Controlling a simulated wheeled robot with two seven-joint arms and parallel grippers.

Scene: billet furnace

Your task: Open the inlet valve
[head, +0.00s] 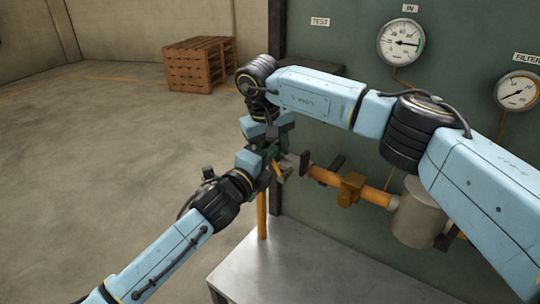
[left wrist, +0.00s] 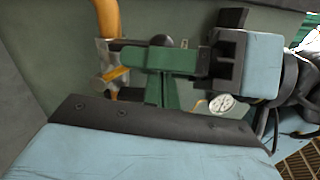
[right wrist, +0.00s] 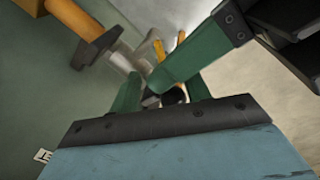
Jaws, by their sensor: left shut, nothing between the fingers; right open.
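The orange pipe line (head: 373,195) runs along the green panel, with a silver fitting at its left end, beside both grippers. That fitting, probably the inlet valve, shows in the right wrist view (right wrist: 121,62), partly hidden by green fingers. Its lever cannot be made out clearly. My left gripper (left wrist: 161,88) is shut and empty. My right gripper (right wrist: 162,95) is open, its green fingers spread, with the left gripper's green finger crossing in front of them. In the head view the two grippers overlap closely near the pipe's end; I cannot tell whether they touch.
The IN gauge (head: 401,42) and FILTER gauge (head: 517,91) are on the panel. A brown block (head: 350,188) and a grey cylinder (head: 418,214) sit on the pipe. A metal table (head: 310,270) stands below. Wooden pallets (head: 197,64) stand behind on open floor.

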